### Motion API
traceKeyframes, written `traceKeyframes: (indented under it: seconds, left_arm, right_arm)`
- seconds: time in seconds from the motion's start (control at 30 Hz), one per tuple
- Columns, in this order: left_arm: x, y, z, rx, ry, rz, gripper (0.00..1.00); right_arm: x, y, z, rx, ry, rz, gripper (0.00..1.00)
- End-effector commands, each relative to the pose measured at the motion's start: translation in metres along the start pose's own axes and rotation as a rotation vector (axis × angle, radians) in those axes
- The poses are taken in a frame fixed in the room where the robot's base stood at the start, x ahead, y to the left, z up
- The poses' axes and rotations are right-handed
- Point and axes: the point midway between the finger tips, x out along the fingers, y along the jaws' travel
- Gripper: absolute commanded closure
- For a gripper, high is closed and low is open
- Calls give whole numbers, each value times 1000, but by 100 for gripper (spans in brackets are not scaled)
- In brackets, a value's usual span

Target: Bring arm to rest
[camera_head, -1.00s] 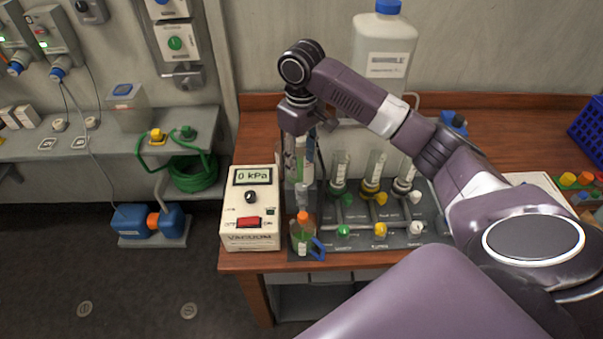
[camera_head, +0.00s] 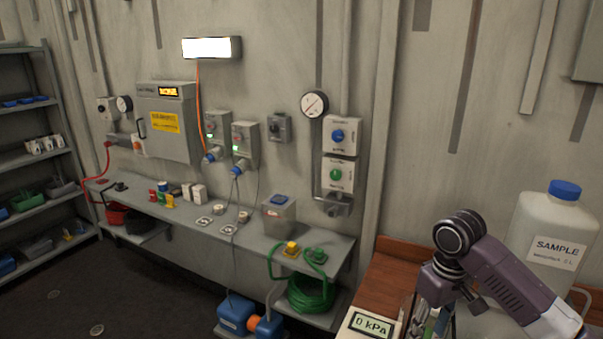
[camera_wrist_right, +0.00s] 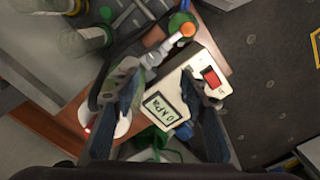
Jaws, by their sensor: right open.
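My right arm comes in at the lower right of the head view, with its wrist over the left end of the wooden table (camera_head: 398,262). My right gripper (camera_wrist_right: 158,118) shows in the right wrist view, its two fingers spread apart with nothing between them. Below the fingers is the white vacuum box (camera_wrist_right: 165,100) with a 0 kPa display and a red switch. The box also shows at the bottom of the head view (camera_head: 352,333). My left gripper is in neither view.
A large sample bottle (camera_head: 548,235) with a blue cap stands close to the right of my arm. A grey wall shelf (camera_head: 325,245) holds a green hose coil (camera_head: 312,296) beneath it. In the wrist view, green-capped tubes (camera_wrist_right: 85,40) and an orange-capped bottle (camera_wrist_right: 183,28) are near the fingers.

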Motion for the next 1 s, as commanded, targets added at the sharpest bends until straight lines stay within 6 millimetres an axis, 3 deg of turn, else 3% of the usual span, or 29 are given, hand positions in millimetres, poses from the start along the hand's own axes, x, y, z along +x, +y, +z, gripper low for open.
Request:
traceKeyframes:
  seconds: [0.2,0.3,0.53,0.7,1.0]
  left_arm:
    - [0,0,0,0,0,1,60]
    - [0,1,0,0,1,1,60]
    - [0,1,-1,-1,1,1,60]
    - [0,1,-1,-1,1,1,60]
    - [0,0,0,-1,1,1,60]
  right_arm:
    - [77,-75,19,-125,51,-27,60]
    - [104,-110,33,-158,99,-45,60]
    - [143,-174,81,-149,210,-86,60]
    - [151,-192,122,-75,272,-78,60]
    - [149,-187,177,41,301,-15,60]
